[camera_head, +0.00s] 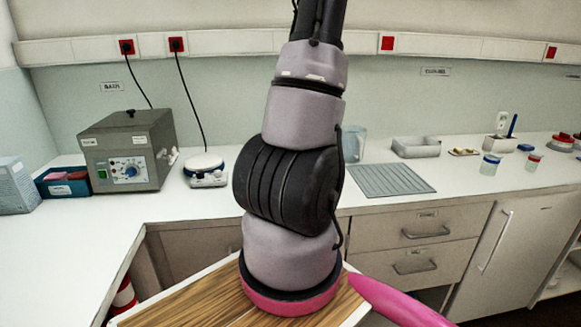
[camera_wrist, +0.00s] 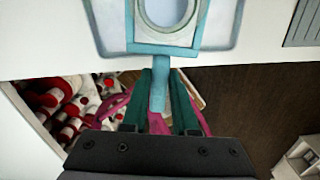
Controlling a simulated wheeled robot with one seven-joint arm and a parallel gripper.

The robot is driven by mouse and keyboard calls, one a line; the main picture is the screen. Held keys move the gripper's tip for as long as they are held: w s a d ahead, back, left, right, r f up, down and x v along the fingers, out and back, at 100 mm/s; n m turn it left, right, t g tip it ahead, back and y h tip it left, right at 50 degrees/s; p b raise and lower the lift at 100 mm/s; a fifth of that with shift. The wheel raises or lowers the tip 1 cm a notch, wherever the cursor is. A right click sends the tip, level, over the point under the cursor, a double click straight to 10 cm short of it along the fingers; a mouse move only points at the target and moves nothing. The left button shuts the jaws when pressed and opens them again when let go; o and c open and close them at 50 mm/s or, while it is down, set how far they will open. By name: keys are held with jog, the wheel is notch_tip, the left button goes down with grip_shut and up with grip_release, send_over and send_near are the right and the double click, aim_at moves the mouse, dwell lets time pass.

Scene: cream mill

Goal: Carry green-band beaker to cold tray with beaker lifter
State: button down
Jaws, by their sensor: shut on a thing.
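My gripper (camera_wrist: 161,80) is shut on the teal handle of the beaker lifter (camera_wrist: 158,98) in the wrist view. The lifter's square frame surrounds a round, pale-rimmed vessel (camera_wrist: 143,22), seen from above and cut by the top edge. It appears to be the beaker, but no green band shows. Under the frame is a pale, round-cornered tray (camera_wrist: 226,28), perhaps the cold tray. I cannot tell whether the vessel touches it. In the head view my arm hides the gripper, the lifter and this tray.
A grey ribbed mat (camera_head: 390,180) lies right of my arm and shows in the wrist view (camera_wrist: 303,22). Behind are a clear jug (camera_head: 353,144) and a grey tray (camera_head: 416,147). Red-and-white containers (camera_wrist: 65,105) lie below the counter edge.

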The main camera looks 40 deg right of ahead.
jog(key=shift+f, duration=1.7)
dwell(1.0)
jog(key=shift+s+a, duration=0.95)
jog(key=shift+s, duration=0.05)
dwell(1.0)
